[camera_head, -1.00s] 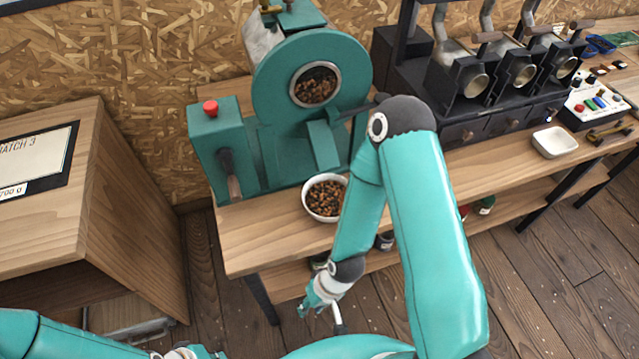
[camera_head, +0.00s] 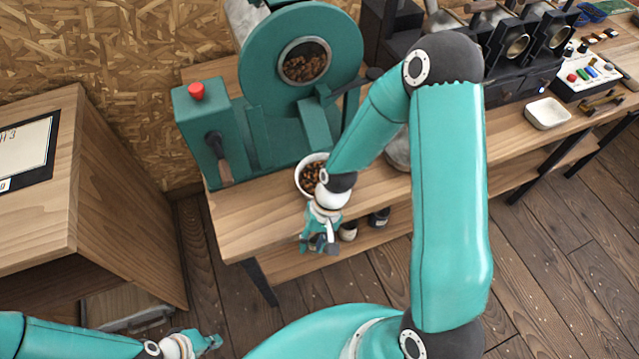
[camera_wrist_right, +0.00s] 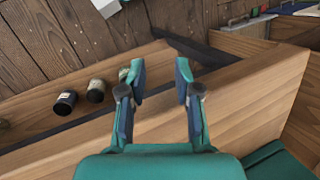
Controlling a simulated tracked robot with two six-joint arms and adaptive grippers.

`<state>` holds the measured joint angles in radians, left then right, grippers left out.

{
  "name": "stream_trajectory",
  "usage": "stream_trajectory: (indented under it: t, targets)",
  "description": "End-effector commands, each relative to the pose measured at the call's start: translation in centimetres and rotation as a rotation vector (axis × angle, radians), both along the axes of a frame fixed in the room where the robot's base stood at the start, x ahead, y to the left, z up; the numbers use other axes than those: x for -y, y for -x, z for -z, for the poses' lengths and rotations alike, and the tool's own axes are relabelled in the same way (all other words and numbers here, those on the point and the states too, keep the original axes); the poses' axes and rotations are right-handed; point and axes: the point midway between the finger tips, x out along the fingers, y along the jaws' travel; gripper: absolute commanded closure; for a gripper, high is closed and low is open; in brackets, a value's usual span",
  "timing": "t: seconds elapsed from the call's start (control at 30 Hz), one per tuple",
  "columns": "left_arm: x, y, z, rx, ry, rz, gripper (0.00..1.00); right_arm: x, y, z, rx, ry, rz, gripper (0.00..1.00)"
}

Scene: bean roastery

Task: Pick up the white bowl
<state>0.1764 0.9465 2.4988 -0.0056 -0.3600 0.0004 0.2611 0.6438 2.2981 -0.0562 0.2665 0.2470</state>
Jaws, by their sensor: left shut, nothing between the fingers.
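The white bowl (camera_head: 299,180) holds brown beans and stands on the wooden bench in front of the teal roaster. My right forearm and wrist cover its right and lower part in the head view. My right gripper (camera_head: 321,243) is just in front of the bowl, over the bench's front edge. In the right wrist view my right gripper (camera_wrist_right: 162,76) is open and empty, its fingers over the bench edge; the bowl is not seen there. My left gripper (camera_head: 212,342) is low at the bottom left, shut and empty, away from the bowl.
The teal roaster (camera_head: 290,110) with a red button stands behind the bowl. A white square dish (camera_head: 547,114) sits further right. Dark jars (camera_wrist_right: 65,102) stand on the lower shelf. A wooden cabinet (camera_head: 130,190) is at the left. The bench (camera_head: 245,220) left of the bowl is clear.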

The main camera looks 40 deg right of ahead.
Motion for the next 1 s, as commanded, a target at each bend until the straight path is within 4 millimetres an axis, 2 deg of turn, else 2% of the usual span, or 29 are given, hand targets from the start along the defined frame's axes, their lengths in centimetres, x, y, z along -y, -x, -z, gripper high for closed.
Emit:
stream_trajectory:
  t: [0.03, 0.1, 0.3, 0.4, 0.5, 0.6, 0.67, 0.77, 1.0]
  targets:
    - [0.0, 0.0, 0.3, 0.0, 0.0, 0.0, 1.0, 2.0, -1.2, -2.1, -0.014, 0.015, 0.054, 0.68]
    - [0.0, 0.0, 0.6, 0.0, 0.0, 0.0, 1.0, 4.9, -2.2, -5.4, -0.037, 0.034, 0.133, 0.68]
    - [0.0, 0.0, 1.4, 0.0, 0.0, 0.0, 1.0, 12.7, -3.8, -14.3, 0.049, 0.101, 0.326, 0.68]
    - [0.0, 0.0, 1.6, 0.0, 0.0, 0.0, 1.0, 15.5, -3.6, -17.9, 0.1, 0.129, 0.399, 0.68]
    - [0.0, 0.0, 1.7, 0.0, 0.0, 0.0, 1.0, 17.1, -3.2, -20.2, 0.132, 0.147, 0.444, 0.68]
    - [0.0, 0.0, 1.8, 0.0, 0.0, 0.0, 1.0, 17.8, -3.0, -21.0, 0.145, 0.155, 0.466, 0.68]
    - [0.0, 0.0, 1.7, 0.0, 0.0, 0.0, 1.0, 17.9, -3.0, -20.7, 0.145, 0.156, 0.47, 0.68]
    - [0.0, 0.0, 1.6, 0.0, 0.0, 0.0, 1.0, 17.6, -3.2, -19.3, 0.141, 0.155, 0.469, 0.68]
    - [0.0, 0.0, 1.4, 0.0, 0.0, 0.0, 1.0, 16.7, -4.3, -14.3, 0.141, 0.156, 0.467, 0.68]
